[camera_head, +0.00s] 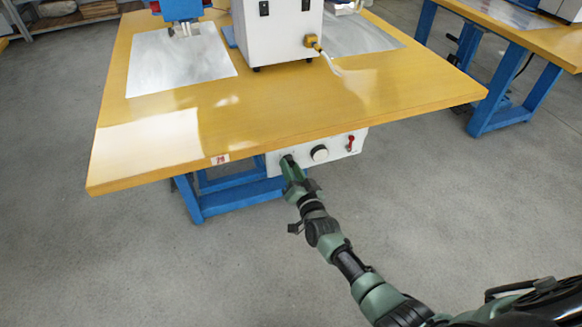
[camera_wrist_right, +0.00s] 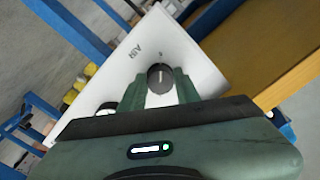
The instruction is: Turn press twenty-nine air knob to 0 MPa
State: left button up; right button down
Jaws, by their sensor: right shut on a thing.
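The white control box (camera_head: 335,151) hangs under the front edge of the wooden table marked 29. My right gripper (camera_head: 288,161) reaches its left end, where the air knob is hidden in the head view. In the right wrist view the dark round air knob (camera_wrist_right: 160,74) sits between the two green fingers of my right gripper (camera_wrist_right: 161,88), which is shut on it. A pale pointer line shows on the knob, and "AIR" is printed on the box beside it. I cannot read the scale mark near the knob clearly. My left gripper is not in view.
A second knob (camera_head: 319,153) and a red lever (camera_head: 351,143) sit to the right on the same box. The tabletop (camera_head: 250,118) overhangs the box, and blue table legs (camera_head: 240,196) stand behind it. Grey floor in front is clear.

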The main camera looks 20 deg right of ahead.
jog(key=shift+s+f, duration=0.1)
jog(key=shift+f, duration=0.05)
dwell(0.4)
jog(key=c, duration=1)
grip_release()
jog(key=shift+c, duration=0.2)
